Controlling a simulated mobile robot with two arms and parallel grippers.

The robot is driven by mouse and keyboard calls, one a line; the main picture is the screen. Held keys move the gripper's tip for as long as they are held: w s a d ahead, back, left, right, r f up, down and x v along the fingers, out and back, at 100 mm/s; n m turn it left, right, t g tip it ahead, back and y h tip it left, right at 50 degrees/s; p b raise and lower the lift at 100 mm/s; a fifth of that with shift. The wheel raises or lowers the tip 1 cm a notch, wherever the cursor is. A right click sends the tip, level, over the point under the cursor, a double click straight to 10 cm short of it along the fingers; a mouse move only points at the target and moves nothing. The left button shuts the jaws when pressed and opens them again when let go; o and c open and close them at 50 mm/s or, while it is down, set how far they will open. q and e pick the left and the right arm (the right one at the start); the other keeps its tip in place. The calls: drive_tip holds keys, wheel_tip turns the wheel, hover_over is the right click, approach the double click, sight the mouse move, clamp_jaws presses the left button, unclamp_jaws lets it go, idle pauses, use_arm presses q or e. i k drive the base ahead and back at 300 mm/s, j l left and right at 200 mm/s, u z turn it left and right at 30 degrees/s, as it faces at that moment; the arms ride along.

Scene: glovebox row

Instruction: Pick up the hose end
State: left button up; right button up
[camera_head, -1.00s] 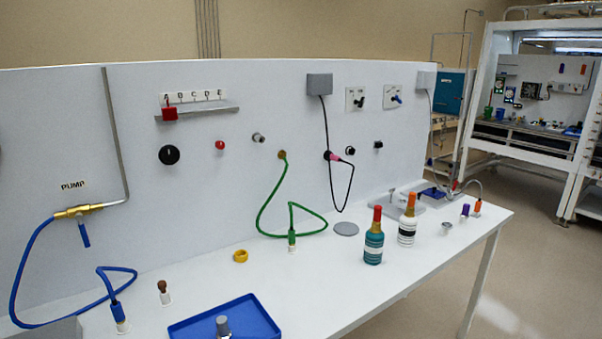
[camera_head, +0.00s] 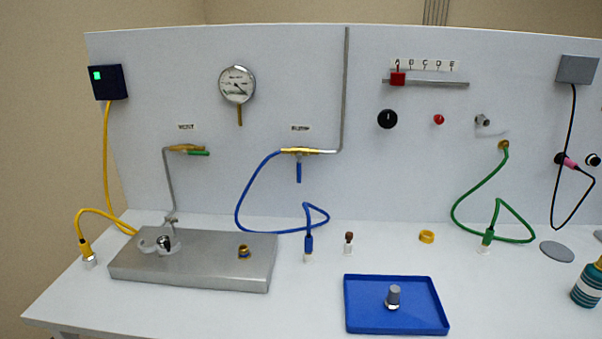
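Three hoses or cables end in plugs standing upright in small white holders on the bench. The blue hose (camera_head: 238,207) runs from the brass fitting under the PUMP label to a blue end (camera_head: 308,243). The green hose (camera_head: 461,200) runs from a brass port on the panel to a green end (camera_head: 487,238). A yellow cable (camera_head: 106,170) runs from a dark box to a yellow end (camera_head: 85,248) at the far left. Which one the task means, I cannot tell. Neither of my grippers is in view.
A steel plate (camera_head: 190,280) with a clamp and brass fitting lies at left. A blue tray (camera_head: 358,318) holds a grey metal part (camera_head: 393,295). The panel (camera_head: 300,80) closes the back.

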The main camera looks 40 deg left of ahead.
sight(85, 246)
drive_tip(key=u, duration=2.55)
